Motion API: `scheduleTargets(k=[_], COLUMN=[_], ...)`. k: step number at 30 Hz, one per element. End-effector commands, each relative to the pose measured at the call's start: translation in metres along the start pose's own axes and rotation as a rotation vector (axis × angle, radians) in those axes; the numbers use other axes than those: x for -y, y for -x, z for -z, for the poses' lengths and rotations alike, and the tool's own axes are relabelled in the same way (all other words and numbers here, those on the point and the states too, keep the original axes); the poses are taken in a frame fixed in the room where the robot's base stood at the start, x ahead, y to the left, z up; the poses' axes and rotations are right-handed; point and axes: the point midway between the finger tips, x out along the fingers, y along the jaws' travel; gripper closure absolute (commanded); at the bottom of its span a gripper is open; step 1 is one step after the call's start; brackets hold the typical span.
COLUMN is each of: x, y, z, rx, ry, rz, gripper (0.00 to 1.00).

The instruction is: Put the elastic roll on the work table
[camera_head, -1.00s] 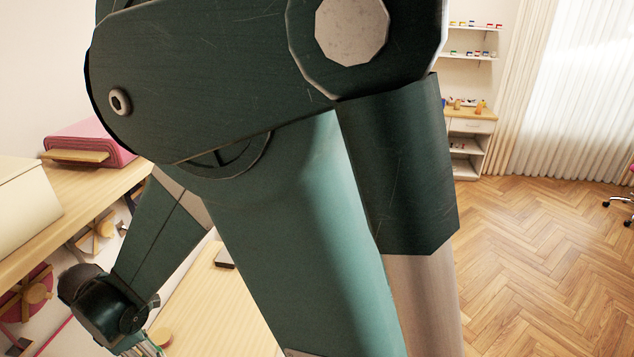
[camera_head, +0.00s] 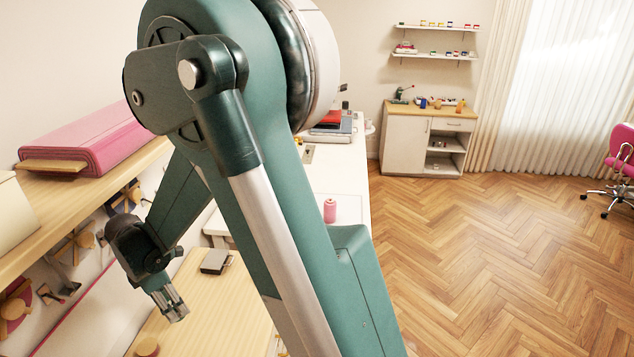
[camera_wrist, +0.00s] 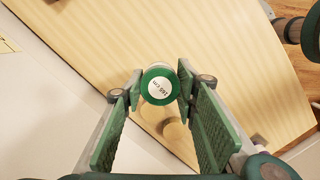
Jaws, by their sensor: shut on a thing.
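My gripper (camera_head: 174,305) hangs low at the left in the head view, over a wooden table top (camera_head: 232,310). In the wrist view my gripper (camera_wrist: 157,92) is shut on a small green roll (camera_wrist: 147,75) with a white round label reading a length in cm. It seems to be the elastic roll; its end faces the camera between the green pads. The roll is above the pale wooden top, which fills much of the wrist view (camera_wrist: 90,50). In the head view I cannot make out the roll.
A dark flat box (camera_head: 215,262) lies on the wooden top, and a round wooden piece (camera_head: 147,347) is near its front. A white table (camera_head: 350,180) bears a pink spool (camera_head: 330,211).

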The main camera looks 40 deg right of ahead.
Motion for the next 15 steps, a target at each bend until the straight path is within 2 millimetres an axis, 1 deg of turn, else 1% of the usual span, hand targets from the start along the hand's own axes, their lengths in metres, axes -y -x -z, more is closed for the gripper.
scheduleTargets(k=[1,8,15], x=[-0.006,-0.035,-0.063], y=[-0.001,-0.005,-0.010], z=[-0.009,-0.054,-0.111], rx=[-0.001,-0.003,-0.006], ry=[-0.003,-0.004,-0.007], rz=[0.000,-0.001,0.000], gripper=[0.81,0.81,0.81])
